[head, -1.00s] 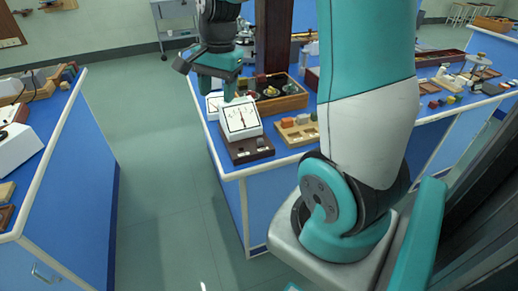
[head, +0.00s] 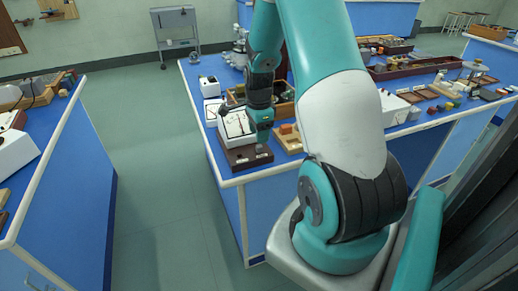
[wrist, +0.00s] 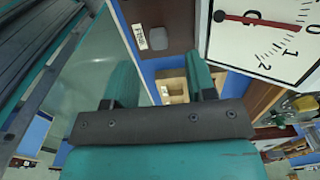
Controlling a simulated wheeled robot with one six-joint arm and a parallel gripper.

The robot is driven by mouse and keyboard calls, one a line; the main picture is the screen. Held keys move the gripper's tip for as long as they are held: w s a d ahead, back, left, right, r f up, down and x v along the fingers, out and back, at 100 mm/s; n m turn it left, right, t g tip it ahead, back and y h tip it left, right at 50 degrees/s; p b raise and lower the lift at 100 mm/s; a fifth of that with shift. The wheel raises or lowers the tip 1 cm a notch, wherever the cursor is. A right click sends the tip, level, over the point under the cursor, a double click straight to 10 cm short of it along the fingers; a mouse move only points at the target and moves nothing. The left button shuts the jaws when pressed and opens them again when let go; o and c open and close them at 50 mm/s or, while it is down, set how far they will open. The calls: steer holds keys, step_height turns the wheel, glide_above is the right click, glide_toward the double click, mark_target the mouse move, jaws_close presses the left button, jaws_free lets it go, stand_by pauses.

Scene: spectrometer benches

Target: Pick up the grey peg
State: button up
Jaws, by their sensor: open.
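My gripper (head: 262,138) hangs just right of the meter's face, close to the block. In the wrist view my gripper (wrist: 162,76) is open, with its two teal fingers apart. The wooden block (wrist: 176,83) shows beyond and between the fingers. A small greyish patch beside it is too unclear to name.
A wooden tray (head: 284,108) lies behind, partly hidden. More instruments and blocks fill the blue bench to the right. The floor aisle on the left is clear.

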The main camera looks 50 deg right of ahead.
mark_target(259, 150)
steer(key=f, duration=0.3)
steer(key=f+p, duration=0.1)
steer(key=f, duration=0.1)
steer(key=shift+w+a+f, duration=0.1)
steer(key=shift+a+f, duration=0.05)
steer(key=shift+a, duration=0.1)
jaws_close()
